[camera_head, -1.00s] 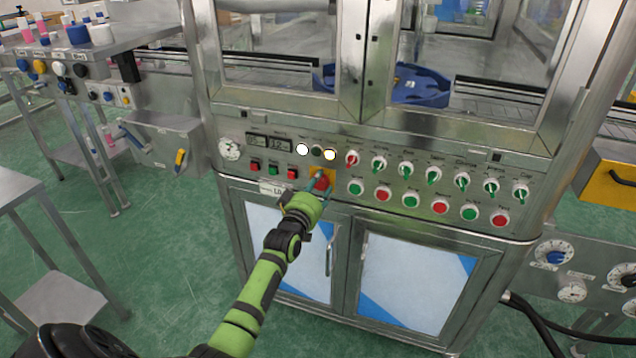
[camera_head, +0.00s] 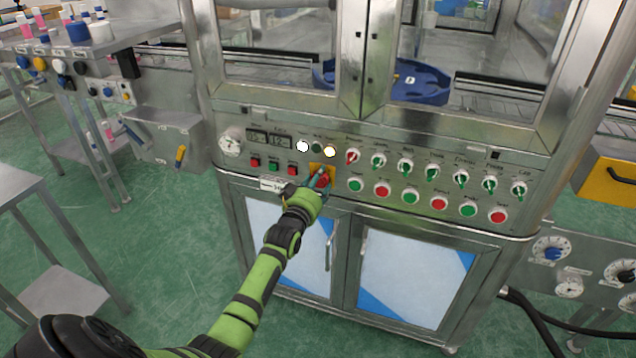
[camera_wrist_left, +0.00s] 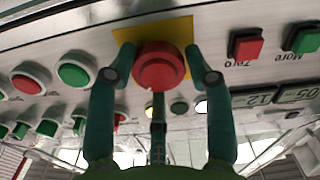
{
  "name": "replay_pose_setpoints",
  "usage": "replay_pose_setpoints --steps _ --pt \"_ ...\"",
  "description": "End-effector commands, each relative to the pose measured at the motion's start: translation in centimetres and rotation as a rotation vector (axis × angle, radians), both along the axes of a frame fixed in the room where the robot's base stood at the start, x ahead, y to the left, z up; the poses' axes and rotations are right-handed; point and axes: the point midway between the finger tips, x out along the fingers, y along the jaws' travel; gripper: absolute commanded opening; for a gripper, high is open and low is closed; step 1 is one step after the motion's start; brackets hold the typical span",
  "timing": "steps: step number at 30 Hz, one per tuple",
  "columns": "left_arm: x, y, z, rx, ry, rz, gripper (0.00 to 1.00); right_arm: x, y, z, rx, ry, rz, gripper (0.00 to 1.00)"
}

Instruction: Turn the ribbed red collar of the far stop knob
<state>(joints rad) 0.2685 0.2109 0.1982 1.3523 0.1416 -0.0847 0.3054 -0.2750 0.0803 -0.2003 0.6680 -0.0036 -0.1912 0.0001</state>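The red stop knob (camera_head: 322,181) sits on a yellow plate (camera_head: 316,168) on the machine's front panel. In the left wrist view its round red head (camera_wrist_left: 158,70) faces the camera, in front of the yellow plate (camera_wrist_left: 180,30). My left gripper (camera_head: 321,184) reaches it from below. In the left wrist view the fingers of my left gripper (camera_wrist_left: 160,62) stand on either side of the knob, tips close to its rim and near the plate. Whether they touch the collar is unclear; its ribs cannot be made out. My right gripper is not in view.
Red and green buttons (camera_head: 273,167) lie left of the knob; a row of green switches (camera_head: 433,170) and round buttons (camera_head: 410,196) lies right. Lit lamps (camera_head: 329,152) sit just above. Cabinet doors (camera_head: 415,275) are below. A bench with bottles (camera_head: 78,33) stands at left.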

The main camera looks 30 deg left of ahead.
Motion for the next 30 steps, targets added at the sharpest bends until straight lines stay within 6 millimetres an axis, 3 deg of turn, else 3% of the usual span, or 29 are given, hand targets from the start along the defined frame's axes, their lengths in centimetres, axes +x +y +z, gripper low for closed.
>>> replay_pose_setpoints --steps 14,20,30 --pt "-0.6 -0.2 0.0 -0.001 0.001 0.0 0.7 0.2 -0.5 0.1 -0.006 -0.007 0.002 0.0" --pt "-3.4 -0.8 -0.1 -0.001 0.002 0.0 0.7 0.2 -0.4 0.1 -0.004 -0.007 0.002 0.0" --pt "-9.8 -2.3 0.0 0.0 -0.001 0.0 0.7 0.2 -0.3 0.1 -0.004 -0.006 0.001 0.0"
